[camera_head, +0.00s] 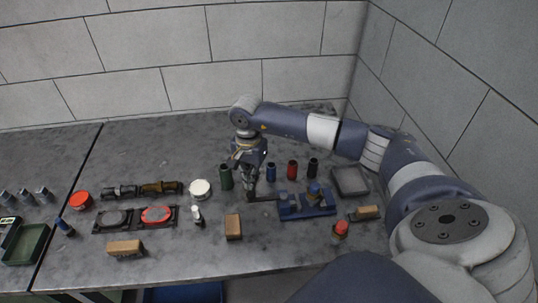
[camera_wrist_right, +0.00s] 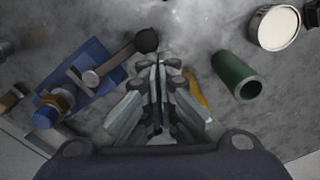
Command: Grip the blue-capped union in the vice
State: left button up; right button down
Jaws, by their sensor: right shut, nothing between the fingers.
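The blue vice (camera_head: 306,209) stands on the grey bench, right of my right gripper (camera_head: 249,191). The union, brass with a blue cap (camera_head: 314,187), sits at the vice. In the right wrist view the blue cap (camera_wrist_right: 44,117) and its brass part (camera_wrist_right: 60,99) show at the lower left end of the vice (camera_wrist_right: 88,68). I cannot tell how tightly the jaws hold it. The vice's bar ends in a black knob (camera_wrist_right: 147,40). My right gripper (camera_wrist_right: 158,62) is shut and empty, pointing down close beside the knob; contact is unclear. My left gripper is out of view.
A green cylinder (camera_head: 226,177) stands just left of my right gripper, with blue (camera_head: 271,172), red (camera_head: 292,170) and black (camera_head: 312,168) ones to the right. A wooden block (camera_head: 233,227) lies in front. A grey tray (camera_head: 350,181) lies right of the vice.

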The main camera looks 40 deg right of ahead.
jog(key=shift+a, duration=0.1)
dwell(0.4)
jog(key=shift+s+a, duration=0.7)
jog(key=shift+s, duration=0.15)
jog(key=shift+w, duration=0.1)
jog(key=shift+w+f, duration=0.1)
jog(key=shift+d, duration=0.1)
jog(key=shift+w+d+b, duration=0.5)
